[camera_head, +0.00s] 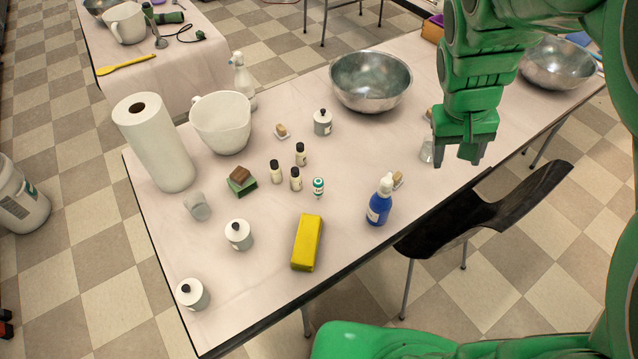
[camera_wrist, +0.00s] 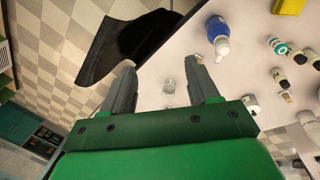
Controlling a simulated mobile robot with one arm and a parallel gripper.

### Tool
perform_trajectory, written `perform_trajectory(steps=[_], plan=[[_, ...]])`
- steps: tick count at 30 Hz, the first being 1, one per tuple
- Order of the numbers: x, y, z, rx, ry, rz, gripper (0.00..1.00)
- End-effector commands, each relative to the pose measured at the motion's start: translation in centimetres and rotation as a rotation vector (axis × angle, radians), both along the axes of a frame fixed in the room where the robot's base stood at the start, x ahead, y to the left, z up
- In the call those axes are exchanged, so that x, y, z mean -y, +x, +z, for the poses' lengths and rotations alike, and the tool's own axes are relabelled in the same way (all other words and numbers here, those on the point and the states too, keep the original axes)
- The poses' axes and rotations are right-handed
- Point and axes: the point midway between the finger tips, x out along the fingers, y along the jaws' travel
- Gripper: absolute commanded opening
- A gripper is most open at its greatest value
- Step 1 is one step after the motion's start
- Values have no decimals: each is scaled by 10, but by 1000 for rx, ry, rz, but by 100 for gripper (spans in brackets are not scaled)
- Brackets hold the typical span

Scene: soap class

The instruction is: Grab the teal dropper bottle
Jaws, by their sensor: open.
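The teal dropper bottle (camera_head: 318,187) is a small bottle with a teal label and white cap, standing on the table right of several small black-capped bottles. In the wrist view the teal dropper bottle (camera_wrist: 281,49) shows at the right. My gripper (camera_head: 459,160) is above the right part of the table, well right of the bottle.
A blue pump bottle (camera_head: 378,202) stands between my gripper and the teal bottle, near the front edge. A yellow block (camera_head: 307,242) lies in front of the teal bottle. Black-capped bottles (camera_head: 296,178) stand close on its left. A metal bowl (camera_head: 371,80) sits behind. A black chair (camera_head: 485,212) is at the table's edge.

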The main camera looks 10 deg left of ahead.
Motion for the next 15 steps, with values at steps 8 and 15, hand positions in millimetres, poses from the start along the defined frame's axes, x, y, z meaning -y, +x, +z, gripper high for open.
perform_trajectory(steps=[8, 15], plan=[[-26, 19, -35, -116, -199, 309, 60], [-56, 35, -60, -211, -382, 594, 60]])
